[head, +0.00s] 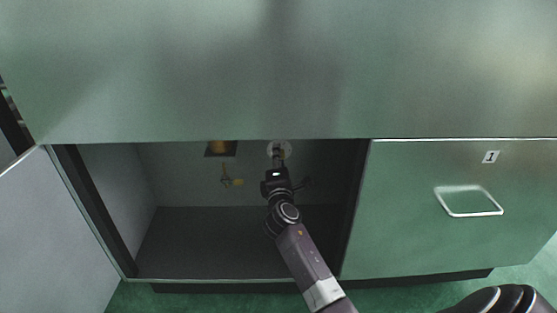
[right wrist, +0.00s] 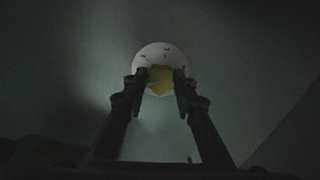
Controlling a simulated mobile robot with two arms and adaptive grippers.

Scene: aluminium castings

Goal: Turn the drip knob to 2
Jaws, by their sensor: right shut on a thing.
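The drip knob (right wrist: 160,80) is yellow and sits in front of a round white dial (right wrist: 158,50) with small dark marks. The marks are too small and dim to read, so I cannot tell the setting. My right gripper (right wrist: 160,88) is shut on the knob, one finger on each side. In the head view the dial (head: 286,148) shows as a pale disc on the cabinet's back wall. My right gripper (head: 278,158) reaches in there and hides most of the knob. My left gripper is not in view.
My right arm enters the open cabinet (head: 190,245) through its front. A brass valve (head: 231,181) is on the back wall, left of the gripper. An open door (head: 55,235) stands at left. A closed front with handle (head: 468,213), labelled 1, is at right.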

